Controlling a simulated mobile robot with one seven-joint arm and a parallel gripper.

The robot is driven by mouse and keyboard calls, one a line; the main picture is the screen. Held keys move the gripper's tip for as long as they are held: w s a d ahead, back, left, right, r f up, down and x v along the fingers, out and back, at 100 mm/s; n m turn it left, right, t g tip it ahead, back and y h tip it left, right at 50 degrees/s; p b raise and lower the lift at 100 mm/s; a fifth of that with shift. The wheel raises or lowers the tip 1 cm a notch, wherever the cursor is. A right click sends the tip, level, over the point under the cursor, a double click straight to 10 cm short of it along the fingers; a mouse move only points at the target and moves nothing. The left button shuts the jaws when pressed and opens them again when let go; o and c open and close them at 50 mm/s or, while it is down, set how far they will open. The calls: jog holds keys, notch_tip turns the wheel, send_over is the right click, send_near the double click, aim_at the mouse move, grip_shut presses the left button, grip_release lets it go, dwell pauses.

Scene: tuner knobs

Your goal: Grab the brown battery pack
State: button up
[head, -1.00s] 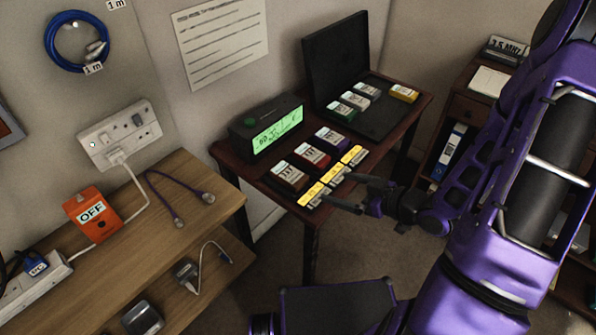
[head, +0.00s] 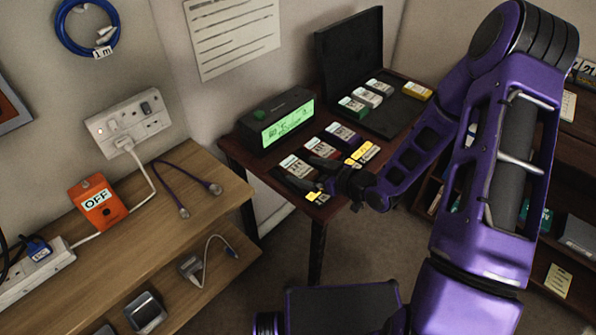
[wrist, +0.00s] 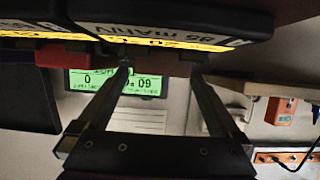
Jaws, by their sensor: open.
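The brown battery pack (head: 297,166) with a white label sits at the near left end of a row on the dark red table. In the wrist view its brown end (wrist: 165,60) shows between my two fingers. My gripper (head: 299,173) is open, with one dark finger towards each side of the pack. I cannot tell whether the fingers touch it. The arm reaches in from the right, and the gripper covers the pack's near end and part of the yellow label in front.
A red pack (head: 320,148) stands close beside the brown one, then a purple pack (head: 343,135). Yellow-labelled dark blocks (head: 365,151) line the front edge. A green-lit clock (head: 277,120) stands behind. An open black case (head: 350,55) holds several packs.

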aim_at(298, 168)
jog(key=x, duration=0.3)
jog(key=shift+w+a, duration=0.1)
jog(key=shift+c, duration=0.2)
jog(key=c, duration=1.4)
